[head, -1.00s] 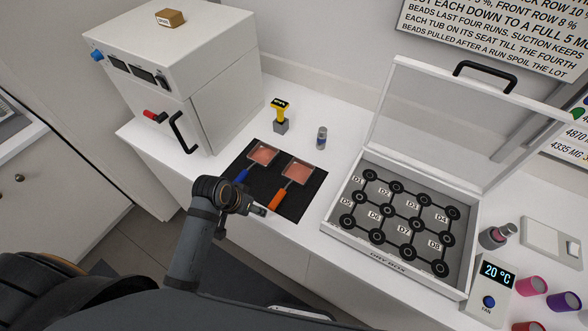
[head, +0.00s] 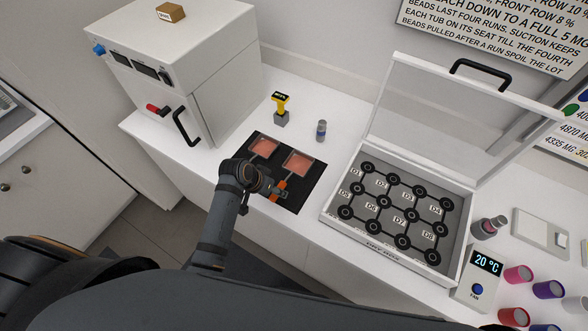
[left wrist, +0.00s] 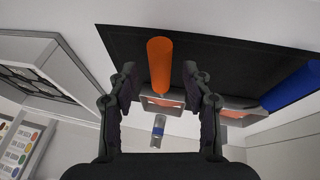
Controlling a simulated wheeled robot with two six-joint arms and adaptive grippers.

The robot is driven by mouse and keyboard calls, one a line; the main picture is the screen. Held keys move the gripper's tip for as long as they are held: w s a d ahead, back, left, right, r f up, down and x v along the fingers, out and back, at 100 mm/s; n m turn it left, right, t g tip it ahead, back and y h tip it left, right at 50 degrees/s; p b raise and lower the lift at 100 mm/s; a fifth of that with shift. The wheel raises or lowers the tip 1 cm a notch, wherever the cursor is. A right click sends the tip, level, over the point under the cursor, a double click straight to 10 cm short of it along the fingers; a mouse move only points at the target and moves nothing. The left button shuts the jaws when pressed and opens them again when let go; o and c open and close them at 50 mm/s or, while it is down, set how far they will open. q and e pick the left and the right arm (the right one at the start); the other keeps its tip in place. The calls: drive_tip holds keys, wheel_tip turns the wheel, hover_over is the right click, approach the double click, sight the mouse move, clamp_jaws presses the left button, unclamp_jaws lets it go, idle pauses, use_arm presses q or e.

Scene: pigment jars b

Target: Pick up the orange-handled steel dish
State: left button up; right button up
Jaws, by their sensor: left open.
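The orange-handled steel dish (head: 298,163) lies on a black mat (head: 309,192), with pinkish-orange contents in its square pan. Its orange handle (left wrist: 160,62) points toward me. A second steel dish (head: 263,147) with a blue handle (left wrist: 291,88) lies beside it on the left in the head view. My left gripper (head: 279,190) is at the orange handle. In the left wrist view my left gripper (left wrist: 162,88) is open, with a finger on each side of the handle and visible gaps to it. The blue handle is hidden by my arm in the head view. My right gripper is not in view.
An open dry box (head: 395,212) with labelled seats stands to the right. A white oven-like box (head: 190,75) stands at the left. A yellow-topped tool (head: 281,108) and a small vial (head: 321,130) stand behind the mat. Bare counter lies between mat and dry box.

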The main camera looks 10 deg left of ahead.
use_arm(q)
drive_tip(key=shift+x, duration=1.45)
drive_tip(key=shift+r, duration=0.1)
clamp_jaws()
